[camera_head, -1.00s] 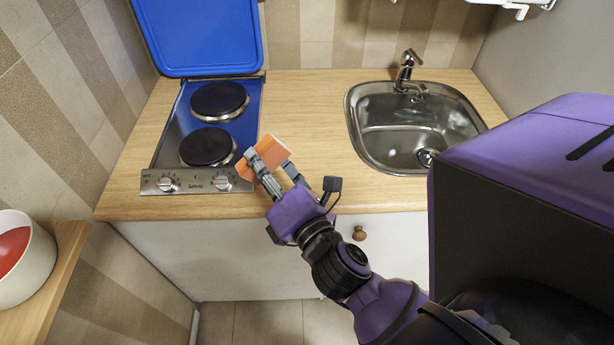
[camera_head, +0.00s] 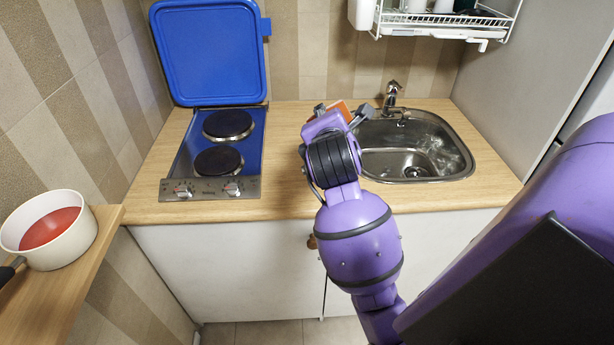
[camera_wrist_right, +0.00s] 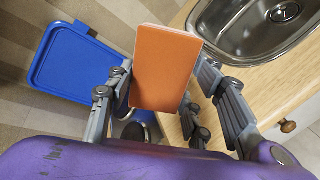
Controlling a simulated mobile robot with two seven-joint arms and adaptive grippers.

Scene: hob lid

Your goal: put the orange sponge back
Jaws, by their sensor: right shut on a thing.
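The orange sponge (camera_wrist_right: 166,68) is held between the fingers of my right gripper (camera_wrist_right: 160,95) in the right wrist view. In the head view only a small part of the sponge (camera_head: 341,108) shows past my right gripper (camera_head: 340,115), which hides the rest. The gripper is shut on the sponge and is over the back of the counter, just left of the sink (camera_head: 415,148). My left gripper is not in view.
The hob (camera_head: 215,150) stands left on the wooden counter (camera_head: 275,165), its blue lid (camera_head: 208,52) raised. A tap (camera_head: 392,98) stands behind the sink. A wire dish rack (camera_head: 445,20) hangs above. A white pot (camera_head: 50,230) sits on the left shelf (camera_head: 70,290).

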